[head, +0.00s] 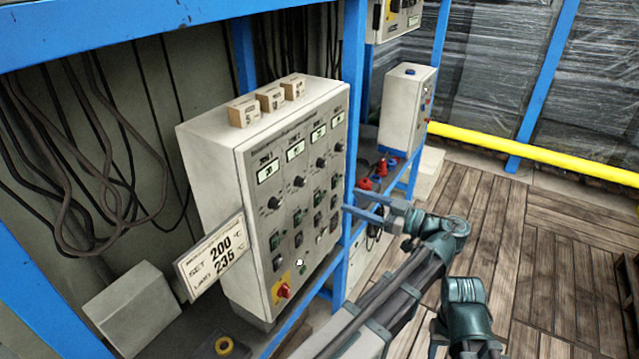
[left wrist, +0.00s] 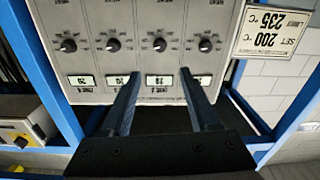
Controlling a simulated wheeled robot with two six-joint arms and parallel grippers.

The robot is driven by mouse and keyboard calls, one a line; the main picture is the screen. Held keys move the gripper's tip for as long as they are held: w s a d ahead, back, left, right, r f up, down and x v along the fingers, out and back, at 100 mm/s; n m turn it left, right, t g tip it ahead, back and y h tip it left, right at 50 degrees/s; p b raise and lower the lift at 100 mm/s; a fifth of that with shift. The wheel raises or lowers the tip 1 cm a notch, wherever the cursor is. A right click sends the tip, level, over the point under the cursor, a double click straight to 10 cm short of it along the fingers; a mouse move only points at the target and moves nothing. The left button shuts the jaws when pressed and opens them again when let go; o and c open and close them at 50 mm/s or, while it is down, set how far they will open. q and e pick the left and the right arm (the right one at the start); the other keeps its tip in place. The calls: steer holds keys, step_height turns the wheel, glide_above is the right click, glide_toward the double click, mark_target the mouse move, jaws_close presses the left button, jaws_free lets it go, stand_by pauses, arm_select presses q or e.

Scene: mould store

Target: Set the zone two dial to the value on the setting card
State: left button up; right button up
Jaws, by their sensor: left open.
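The grey control cabinet (head: 215,165) carries a row of black dials under small displays. The zone two dial (head: 299,181) is second from the left; in the upside-down left wrist view it is second from the right (left wrist: 160,45). Its display (head: 296,149) is lit, but its number is too small to read surely. The setting card (head: 212,256) reads SET 200 °C, LIMIT 235 °C; it also shows in the left wrist view (left wrist: 268,32). My left gripper (head: 352,201) is open and empty, in front of the panel, its fingers apart from the dial. My right gripper is out of view.
Three small blocks (head: 270,99) stand on the cabinet top. Switches and a red knob (head: 284,291) sit lower on the panel. A blue frame post (head: 353,90) rises beside the cabinet. Another grey box (head: 404,105) stands behind.

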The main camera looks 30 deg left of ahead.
mark_target(303, 183)
arm_select(q)
steer(key=a, duration=1.3)
steer(key=shift+w+a, duration=0.25)
steer(key=shift+w, duration=0.1)
jaws_close()
